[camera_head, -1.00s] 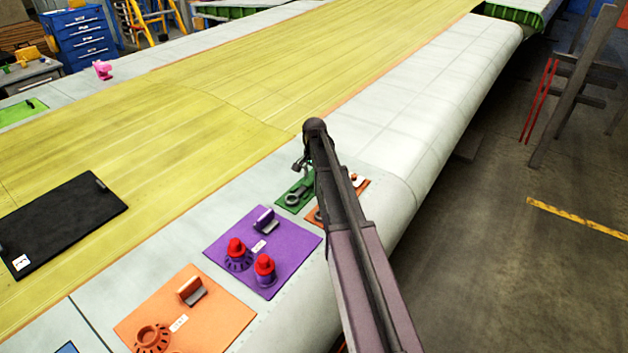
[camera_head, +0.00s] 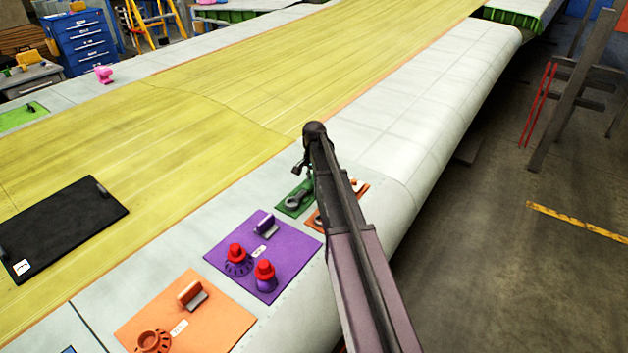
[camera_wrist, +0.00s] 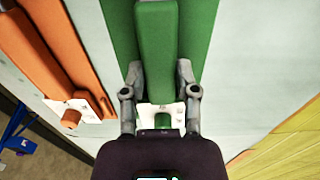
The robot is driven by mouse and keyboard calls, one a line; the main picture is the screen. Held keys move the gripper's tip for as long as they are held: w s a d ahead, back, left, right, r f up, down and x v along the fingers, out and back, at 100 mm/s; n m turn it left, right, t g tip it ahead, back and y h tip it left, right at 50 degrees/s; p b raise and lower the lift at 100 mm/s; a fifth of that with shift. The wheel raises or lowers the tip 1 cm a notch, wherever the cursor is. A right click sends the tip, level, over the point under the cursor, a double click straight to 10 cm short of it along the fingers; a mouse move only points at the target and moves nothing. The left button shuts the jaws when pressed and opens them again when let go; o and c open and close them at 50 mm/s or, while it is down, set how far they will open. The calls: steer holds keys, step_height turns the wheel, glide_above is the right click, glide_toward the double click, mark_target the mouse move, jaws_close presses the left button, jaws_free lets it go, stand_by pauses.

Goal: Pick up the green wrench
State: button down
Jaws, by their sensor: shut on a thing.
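The green wrench (camera_wrist: 156,35) shows in the wrist view as a long green bar running up from between my fingers. My gripper (camera_wrist: 159,70) has one finger on each side of it and is shut on it. Below the wrench lies a wider green mat (camera_wrist: 200,30). In the head view the ring end of the wrench (camera_head: 295,201) shows over the green mat (camera_head: 284,208). My arm hides most of the rest there, and my fingertips cannot be made out. I cannot tell whether the wrench is clear of the mat.
An orange mat (camera_head: 314,223) with another tool lies just right of the green one. A purple mat (camera_head: 225,242) with red-topped parts and an orange mat (camera_head: 235,325) lie nearer. The white wing edge drops off at right.

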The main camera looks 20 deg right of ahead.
steer(key=shift+r+p, duration=1.4)
steer(key=shift+r, duration=0.15)
steer(key=s, duration=1)
steer(key=s+r+p, duration=0.1)
steer(key=s, duration=0.5)
steer(key=shift+d+r, duration=0.1)
steer(key=shift+d, duration=0.3)
steer(key=shift+s, duration=0.1)
